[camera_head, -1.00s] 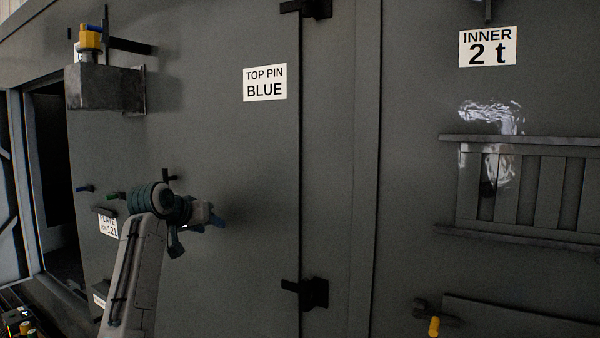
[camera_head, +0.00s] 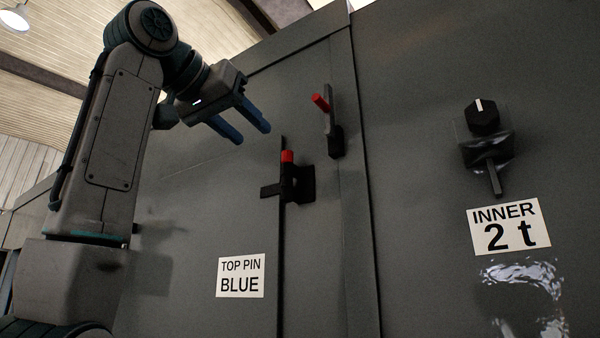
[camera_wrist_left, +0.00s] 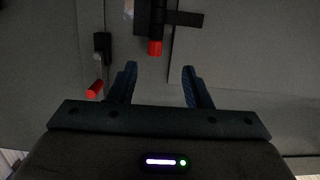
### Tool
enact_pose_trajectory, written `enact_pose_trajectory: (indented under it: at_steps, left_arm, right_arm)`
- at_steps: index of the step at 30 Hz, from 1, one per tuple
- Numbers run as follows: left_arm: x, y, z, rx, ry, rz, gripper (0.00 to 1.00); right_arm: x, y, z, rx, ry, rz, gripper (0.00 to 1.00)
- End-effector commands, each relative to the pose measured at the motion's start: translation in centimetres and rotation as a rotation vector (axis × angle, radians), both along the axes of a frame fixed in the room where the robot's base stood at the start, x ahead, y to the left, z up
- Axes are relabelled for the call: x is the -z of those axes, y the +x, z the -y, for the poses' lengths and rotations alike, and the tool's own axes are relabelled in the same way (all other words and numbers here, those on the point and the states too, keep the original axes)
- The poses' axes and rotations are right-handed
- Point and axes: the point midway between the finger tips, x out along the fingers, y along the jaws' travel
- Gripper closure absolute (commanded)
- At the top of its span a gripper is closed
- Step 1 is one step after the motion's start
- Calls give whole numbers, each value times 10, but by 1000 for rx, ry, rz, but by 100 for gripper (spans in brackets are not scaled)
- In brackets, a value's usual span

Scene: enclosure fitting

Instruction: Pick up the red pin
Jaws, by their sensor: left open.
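A red pin (camera_head: 287,156) stands upright in a black hinge bracket (camera_head: 297,184) at the door seam, with only its upper end showing. My left gripper (camera_head: 253,133) is open and empty, its blue fingers up and to the left of the pin in the head view. In the left wrist view the red pin (camera_wrist_left: 155,48) is just beyond the fingertips, roughly centred between them (camera_wrist_left: 159,69), not gripped. A second red piece, a peg-like handle (camera_head: 320,102) on a black lever, sits up and to the right of the pin. It also shows in the left wrist view (camera_wrist_left: 95,90). My right gripper is out of view.
A grey wall with a door seam stands close ahead. A sign reading TOP PIN BLUE (camera_head: 241,276) is below the hinge. A black knob (camera_head: 482,117) and an INNER 2 t sign (camera_head: 506,227) are at the right. Free space lies around the gripper.

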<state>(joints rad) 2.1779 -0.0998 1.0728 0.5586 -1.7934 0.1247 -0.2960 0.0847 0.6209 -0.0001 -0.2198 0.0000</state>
Motion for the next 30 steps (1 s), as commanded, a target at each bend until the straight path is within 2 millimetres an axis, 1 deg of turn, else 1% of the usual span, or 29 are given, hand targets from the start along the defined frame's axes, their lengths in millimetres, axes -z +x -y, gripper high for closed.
enact_pose_trajectory:
  at_steps: [1,2,3,5,8,12,17,20,27,30]
  left_arm:
    - [-8,-11,1,4,4,10,55]
    - [-11,-15,2,5,6,14,55]
    - [-13,-18,4,7,7,18,55]
    - [-15,-17,7,9,10,18,55]
    - [-14,-4,16,10,10,16,55]
    - [-11,13,29,10,10,17,55]
    - [-7,24,35,8,8,19,55]
    - [-6,29,39,9,9,19,55]
    - [1,53,54,10,9,18,55]
    - [3,62,60,9,9,19,55]
  right_arm:
    - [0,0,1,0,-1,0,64]
    - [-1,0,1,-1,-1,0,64]
    - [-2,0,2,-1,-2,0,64]
    - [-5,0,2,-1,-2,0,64]
    - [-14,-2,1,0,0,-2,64]
    - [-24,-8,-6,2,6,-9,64]
    - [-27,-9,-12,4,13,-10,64]
    - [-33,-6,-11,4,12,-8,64]
    - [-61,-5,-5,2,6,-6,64]
    - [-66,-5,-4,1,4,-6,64]
